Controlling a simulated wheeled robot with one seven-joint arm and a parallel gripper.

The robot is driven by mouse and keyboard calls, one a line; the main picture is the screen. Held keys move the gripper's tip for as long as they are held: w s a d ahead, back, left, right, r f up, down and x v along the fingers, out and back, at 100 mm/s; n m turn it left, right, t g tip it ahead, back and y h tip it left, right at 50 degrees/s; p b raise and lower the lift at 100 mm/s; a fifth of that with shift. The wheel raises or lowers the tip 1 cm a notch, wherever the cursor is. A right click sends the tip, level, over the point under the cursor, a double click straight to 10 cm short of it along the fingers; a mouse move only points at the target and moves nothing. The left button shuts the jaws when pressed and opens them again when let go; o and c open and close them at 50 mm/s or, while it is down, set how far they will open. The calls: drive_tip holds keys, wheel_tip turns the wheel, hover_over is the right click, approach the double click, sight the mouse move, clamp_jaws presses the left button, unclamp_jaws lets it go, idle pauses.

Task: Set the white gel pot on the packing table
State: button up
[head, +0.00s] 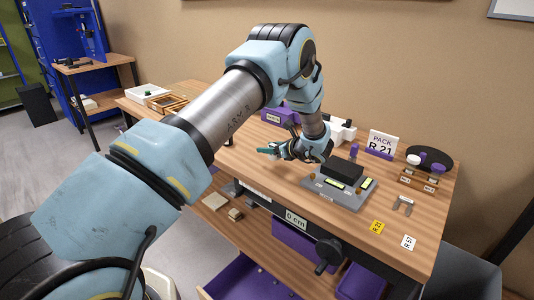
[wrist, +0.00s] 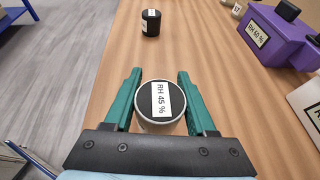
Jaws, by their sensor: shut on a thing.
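My gripper (wrist: 160,100) is shut on a round pot (wrist: 148,121) with a pale rim and a dark top, labelled "RH 45 %". The teal fingers stand on either side of it. In the head view my gripper (head: 268,152) is low over the left part of the wooden table (head: 240,160), near its front edge. The pot cannot be made out there. I cannot tell whether its base touches the wood. A "PACK R 21" sign (head: 382,143) stands toward the back right of this table.
A small black pot (wrist: 151,23) stands ahead of the gripper. A purple "RH 60 %" box (wrist: 268,35) is to the right. A grey device with a black block (head: 342,180) sits right of the gripper. A white tray (head: 148,92) and wooden frames (head: 167,104) lie at far left.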

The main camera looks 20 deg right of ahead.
sight(268, 163)
wheel_tip(268, 163, down, 3)
drive_tip(key=shift+f+p, duration=0.15)
drive_tip(key=shift+p, duration=0.35)
drive_tip(key=shift+f, duration=0.15)
drive_tip(key=shift+f+b, duration=0.2)
drive_tip(key=shift+b, duration=0.1)
drive_tip(key=o, duration=1.4)
drive_tip(key=shift+c, duration=0.2)
drive_tip(key=shift+r, duration=0.1)
